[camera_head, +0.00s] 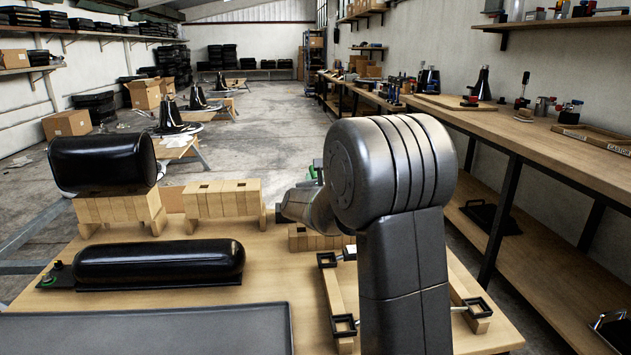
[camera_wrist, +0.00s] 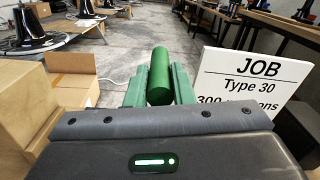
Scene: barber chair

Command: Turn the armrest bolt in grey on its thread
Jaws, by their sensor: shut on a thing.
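In the wrist view my gripper (camera_wrist: 158,90) has its two green fingers shut on a green cylinder (camera_wrist: 159,70), which stands up between them. No bolt in grey can be made out in either view. In the head view my arm hides most of the gripper; a small green part (camera_head: 314,171) shows beside it.
A black cushion (camera_head: 102,163) rests on wooden blocks (camera_head: 120,209); another row of blocks (camera_head: 222,199) stands beside it. A grey tray (camera_head: 150,330) lies in front. A wooden frame with black clamps (camera_head: 344,325) is by my arm. The wrist view shows a JOB sign (camera_wrist: 250,75) and cardboard boxes (camera_wrist: 75,80).

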